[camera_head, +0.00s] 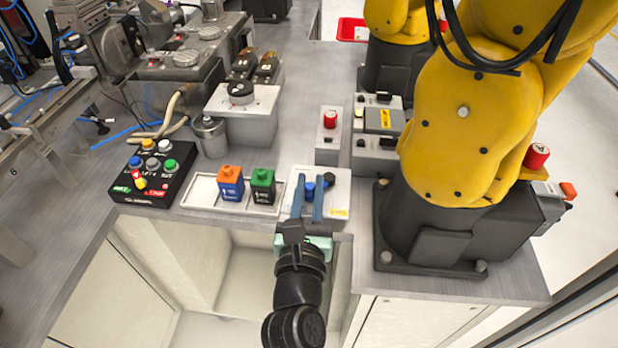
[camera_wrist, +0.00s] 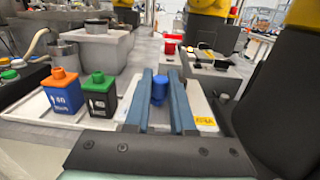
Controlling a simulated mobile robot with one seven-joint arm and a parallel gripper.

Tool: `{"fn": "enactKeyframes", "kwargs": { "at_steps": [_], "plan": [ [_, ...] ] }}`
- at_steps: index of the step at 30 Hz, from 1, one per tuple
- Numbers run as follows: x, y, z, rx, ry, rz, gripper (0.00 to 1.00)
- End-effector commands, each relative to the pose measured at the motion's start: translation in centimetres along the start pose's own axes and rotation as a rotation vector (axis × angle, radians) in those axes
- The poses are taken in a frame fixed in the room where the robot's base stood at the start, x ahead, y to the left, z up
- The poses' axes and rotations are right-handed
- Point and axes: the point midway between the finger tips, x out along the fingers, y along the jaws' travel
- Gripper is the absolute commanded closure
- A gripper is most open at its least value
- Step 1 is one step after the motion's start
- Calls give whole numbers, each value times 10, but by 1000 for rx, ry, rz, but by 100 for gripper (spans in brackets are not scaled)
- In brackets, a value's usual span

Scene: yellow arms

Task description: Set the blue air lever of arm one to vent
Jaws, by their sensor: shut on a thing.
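A white valve box (camera_head: 338,200) with a yellow label stands at the bench's front edge, left of the near yellow arm's (camera_head: 463,130) dark base. The lever's setting marks are hidden or too small to read.
A white tray (camera_head: 207,205) with an orange-topped blue block (camera_head: 230,184) and a green-topped black block (camera_head: 263,187) is to the left. A black button box (camera_head: 150,178) lies further left. A grey box with a red button (camera_head: 330,120) stands behind.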

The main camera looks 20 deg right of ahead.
Motion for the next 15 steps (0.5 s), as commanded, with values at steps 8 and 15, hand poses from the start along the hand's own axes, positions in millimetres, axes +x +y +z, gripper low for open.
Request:
{"fn": "enactKeyframes", "kwargs": {
  "at_steps": [8,15],
  "plan": [
    [-3,-6,10,-1,8,92,100],
    [-6,-9,10,0,8,190,100]
  ]
}}
